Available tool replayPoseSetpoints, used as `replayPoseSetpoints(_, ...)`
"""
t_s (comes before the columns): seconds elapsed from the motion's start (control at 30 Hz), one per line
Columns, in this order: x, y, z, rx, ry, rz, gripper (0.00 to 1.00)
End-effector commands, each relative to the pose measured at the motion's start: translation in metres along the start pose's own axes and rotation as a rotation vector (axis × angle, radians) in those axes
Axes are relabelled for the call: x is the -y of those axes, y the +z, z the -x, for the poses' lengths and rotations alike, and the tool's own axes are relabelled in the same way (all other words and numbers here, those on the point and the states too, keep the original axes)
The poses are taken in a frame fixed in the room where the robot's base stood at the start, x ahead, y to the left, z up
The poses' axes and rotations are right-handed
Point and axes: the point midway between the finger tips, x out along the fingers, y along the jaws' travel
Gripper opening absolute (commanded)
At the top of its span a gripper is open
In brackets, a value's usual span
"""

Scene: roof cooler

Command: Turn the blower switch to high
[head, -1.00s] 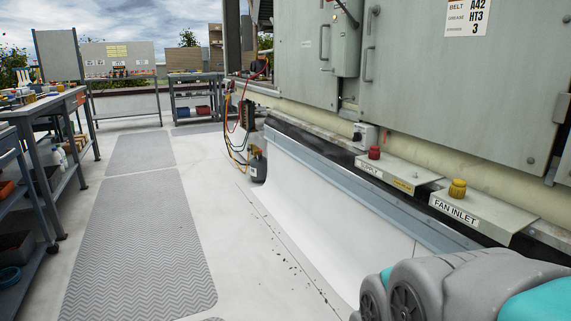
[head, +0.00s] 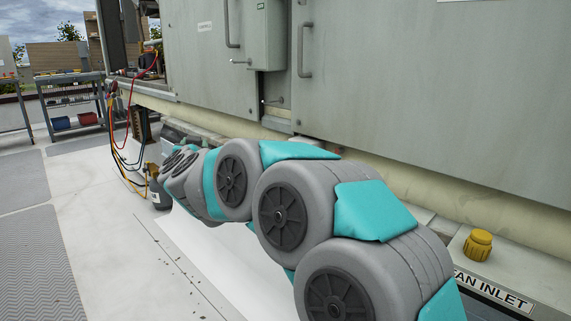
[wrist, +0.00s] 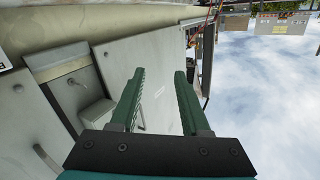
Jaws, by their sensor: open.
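I cannot make out the blower switch in either current view; in the head view my grey and teal arm covers much of the ledge below the cabinet. My gripper (wrist: 159,72) shows in the wrist view with two green fingers apart and nothing between them. The wrist view is upside down, and the fingers point along the grey cabinet (wrist: 150,95) toward the sky. In the head view I cannot make out the fingers at the far end of my arm.
A yellow knob (head: 478,245) stands by the FAN INLET label (head: 492,292) at right. The cabinet (head: 400,100) has protruding handles (head: 304,50). Coloured hoses (head: 118,140) hang at its left end beside a dark canister (head: 160,190). Floor at left is open.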

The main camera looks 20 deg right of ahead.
Motion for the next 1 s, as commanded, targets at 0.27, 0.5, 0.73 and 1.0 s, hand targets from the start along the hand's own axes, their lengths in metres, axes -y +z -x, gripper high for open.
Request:
replayPoseSetpoints(0.27,-0.115,0.005,-0.024,-0.166,0.576,0.047,0.46)
replayPoseSetpoints(0.5,-0.176,0.032,0.01,-0.163,0.946,0.134,0.46)
replayPoseSetpoints(0.73,-0.195,0.037,0.019,-0.152,1.041,0.161,0.46)
replayPoseSetpoints(1.0,-0.23,0.029,-0.001,-0.153,1.042,0.16,0.46)
